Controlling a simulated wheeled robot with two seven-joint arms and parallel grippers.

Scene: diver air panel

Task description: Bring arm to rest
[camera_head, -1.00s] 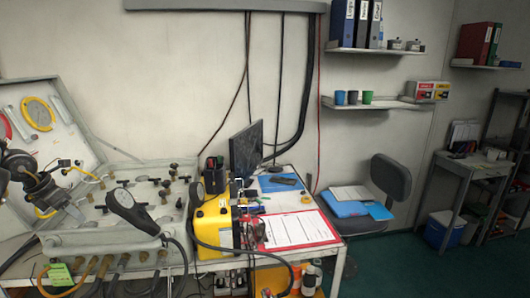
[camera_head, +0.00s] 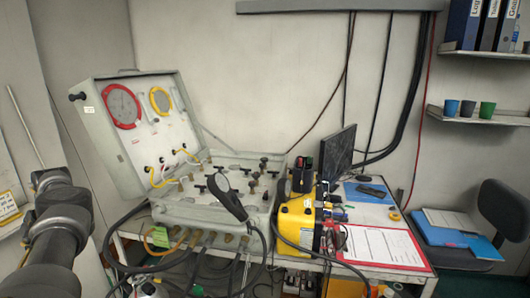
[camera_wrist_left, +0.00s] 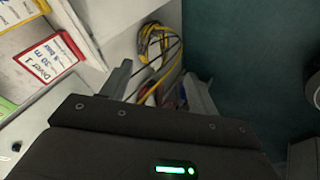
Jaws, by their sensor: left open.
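My left arm (camera_head: 58,235) stands at the left edge of the head view, clear of the grey air panel (camera_head: 245,215). Its gripper is outside the head view. In the left wrist view my left gripper (camera_wrist_left: 160,88) has its two fingers apart with nothing held between them. Beyond the fingertips are coiled yellow and dark hoses (camera_wrist_left: 155,48) near the teal floor (camera_wrist_left: 235,50). The panel's case is open, with a red-rimmed gauge (camera_head: 122,106) and a yellow-rimmed gauge (camera_head: 160,101) in its lid. My right gripper is not in view.
A red-edged label card (camera_wrist_left: 48,58) lies close to the left finger in the wrist view. In the head view, a yellow unit (camera_head: 297,225), a monitor (camera_head: 338,152) and a red clipboard (camera_head: 385,246) stand on the bench. A chair (camera_head: 503,212) is at the right.

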